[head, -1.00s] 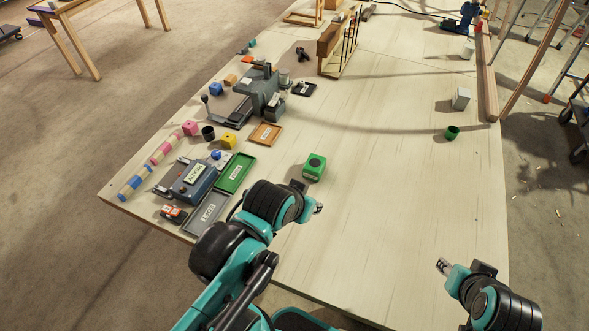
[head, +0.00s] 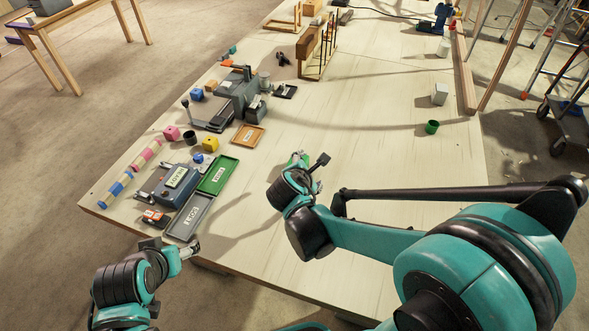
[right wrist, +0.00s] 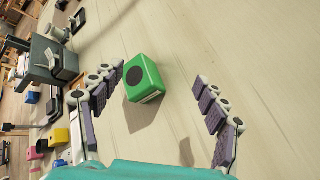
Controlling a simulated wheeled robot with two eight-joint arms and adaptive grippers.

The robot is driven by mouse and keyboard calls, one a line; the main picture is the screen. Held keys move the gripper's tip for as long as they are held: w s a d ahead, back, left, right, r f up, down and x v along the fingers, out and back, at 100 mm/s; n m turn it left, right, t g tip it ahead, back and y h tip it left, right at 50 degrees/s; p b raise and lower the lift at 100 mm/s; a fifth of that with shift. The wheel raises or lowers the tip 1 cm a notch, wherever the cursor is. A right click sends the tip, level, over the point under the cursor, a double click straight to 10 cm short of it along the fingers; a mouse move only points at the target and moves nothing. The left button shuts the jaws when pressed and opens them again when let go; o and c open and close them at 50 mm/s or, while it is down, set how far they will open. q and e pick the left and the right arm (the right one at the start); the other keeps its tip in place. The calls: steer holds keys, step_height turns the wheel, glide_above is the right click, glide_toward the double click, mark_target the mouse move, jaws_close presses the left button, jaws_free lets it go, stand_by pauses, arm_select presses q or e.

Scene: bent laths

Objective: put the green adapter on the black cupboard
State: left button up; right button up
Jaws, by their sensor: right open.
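The green adapter, a green block (right wrist: 143,78) with a dark round face, stands on the table. In the right wrist view it is just beyond and between the spread fingertips of my right gripper (right wrist: 159,76), closer to the left finger. Clear space shows on the right finger's side. In the head view the block (head: 300,157) is mostly hidden behind my right gripper (head: 309,166). My right gripper is open and empty. My left gripper (head: 190,250) is by the table's front-left edge, away from the block; its jaws are too small to read. I make out no black cupboard.
Green (head: 217,176), grey (head: 188,216) and orange (head: 248,136) trays lie left of the block, near a blue-grey machine (head: 172,184) and small coloured blocks. A green cup (head: 432,127) and a pale block (head: 439,94) stand far right. The table's middle is clear.

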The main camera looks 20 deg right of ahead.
steer(key=w+a+f+n, duration=0.1)
steer(key=n, duration=0.1)
steer(key=w+a+f+n+t+h, duration=0.1)
steer(key=w+n, duration=0.1)
steer(key=n, duration=0.1)
steer(key=w+f+n+b, duration=0.1)
steer(key=w+f+n, duration=0.1)
steer(key=shift+a+t+h, duration=0.3)
steer(key=shift+a+t, duration=0.1)
steer(key=shift+w+a+f+n+t, duration=0.3)
steer(key=shift+n, duration=0.7)
steer(key=shift+b+x, duration=0.4)
steer(key=shift+x, duration=0.85)
steer(key=b+x, duration=0.2)
steer(key=x, duration=0.3)
steer(key=shift+w+d, duration=0.15)
steer(key=shift+d, duration=0.2)
steer(key=shift+r, duration=0.2)
steer(key=shift+c, duration=0.2)
steer(key=c, duration=1.3)
